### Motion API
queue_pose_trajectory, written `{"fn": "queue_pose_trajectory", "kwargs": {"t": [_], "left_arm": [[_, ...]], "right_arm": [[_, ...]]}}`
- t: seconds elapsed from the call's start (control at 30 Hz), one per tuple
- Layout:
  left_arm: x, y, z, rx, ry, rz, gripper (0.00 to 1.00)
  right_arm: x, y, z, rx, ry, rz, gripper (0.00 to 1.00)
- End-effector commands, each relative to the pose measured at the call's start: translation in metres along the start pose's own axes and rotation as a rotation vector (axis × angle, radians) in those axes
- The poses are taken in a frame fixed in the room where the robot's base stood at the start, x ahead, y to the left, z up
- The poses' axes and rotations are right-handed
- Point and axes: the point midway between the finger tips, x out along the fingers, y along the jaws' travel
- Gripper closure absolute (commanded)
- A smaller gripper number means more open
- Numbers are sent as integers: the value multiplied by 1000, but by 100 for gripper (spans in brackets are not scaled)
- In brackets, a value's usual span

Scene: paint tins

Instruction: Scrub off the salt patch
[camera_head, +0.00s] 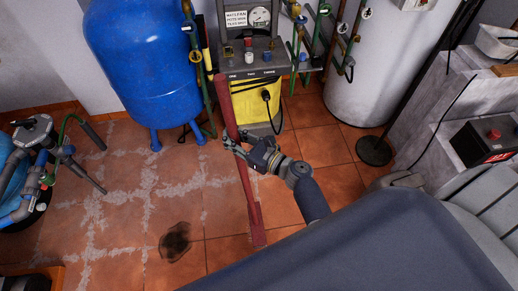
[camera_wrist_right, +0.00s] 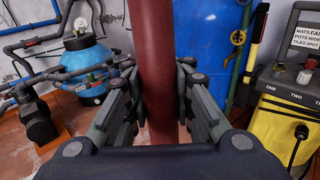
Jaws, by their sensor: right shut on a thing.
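The whitish salt patch (camera_head: 146,190) lies as crusty, broken lines over the terracotta tiles at left. My right gripper (camera_head: 236,146) is shut around a long dark-red pole (camera_head: 245,180), right of the patch. In the right wrist view the gripper (camera_wrist_right: 160,100) has a finger on each side of the pole (camera_wrist_right: 158,60). The pole stands tilted, its top near the grey panel. Its lower end widens slightly by the floor; I cannot tell whether it touches. My left gripper is not in view.
A dark stain (camera_head: 175,242) marks the floor near the pole's foot. A blue tank (camera_head: 145,60) on legs, a yellow unit (camera_head: 256,105) and a white cylinder (camera_head: 372,65) stand behind. Blue-grey pump gear (camera_head: 38,135) stands left. The tiles between are open.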

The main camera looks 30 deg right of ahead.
Motion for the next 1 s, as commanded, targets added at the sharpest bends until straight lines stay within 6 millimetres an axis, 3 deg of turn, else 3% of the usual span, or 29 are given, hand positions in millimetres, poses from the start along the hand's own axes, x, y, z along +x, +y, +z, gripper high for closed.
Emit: {"fn": "queue_pose_trajectory", "kwargs": {"t": [0.17,0.4,0.6,1.0], "left_arm": [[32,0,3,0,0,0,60],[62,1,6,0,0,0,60],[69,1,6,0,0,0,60],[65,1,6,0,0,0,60]], "right_arm": [[-9,6,0,-5,-25,1,100],[-23,24,18,15,-70,8,100],[-28,31,30,28,-90,11,100],[-28,31,33,20,-87,10,100]]}}
